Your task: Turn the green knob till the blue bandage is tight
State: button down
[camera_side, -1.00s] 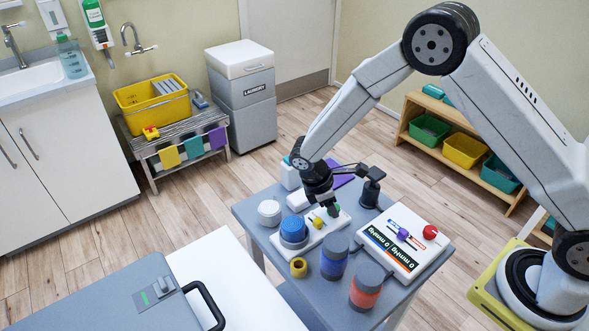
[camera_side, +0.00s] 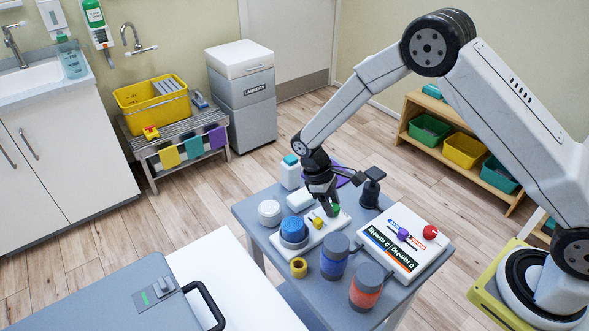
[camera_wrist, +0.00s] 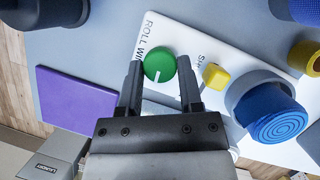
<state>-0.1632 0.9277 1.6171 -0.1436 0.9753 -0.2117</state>
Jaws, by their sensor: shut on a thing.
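A yellow knob (camera_wrist: 215,76) stands between the green knob and the bandage. How tight the bandage is cannot be told.
A blue-banded jar (camera_side: 335,256) and a red-banded jar (camera_side: 366,288) stand in front. A white panel (camera_side: 385,255) with a red button (camera_side: 430,232) lies to the right. A yellow roll (camera_side: 299,267), a white roll (camera_side: 269,212) and a black post (camera_side: 371,188) stand close by.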

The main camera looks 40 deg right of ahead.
jog(key=shift+c, duration=1.4)
grip_release()
jog(key=v, duration=0.7)
jog(key=shift+r, duration=0.35)
jog(key=shift+r, duration=0.15)
jog(key=s+d+r+m+t+y, duration=0.1)
jog(key=s+d+r+m+t, duration=0.1)
jog(key=s, duration=0.6)
jog(key=s+d+r+m+t+y, duration=0.1)
jog(key=s+d+r+m+t, duration=0.2)
jog(key=s, duration=0.5)
jog(key=shift+s+d+r+t, duration=0.2)
jog(key=shift+d+r+t, duration=0.35)
jog(key=shift+t, duration=0.25)
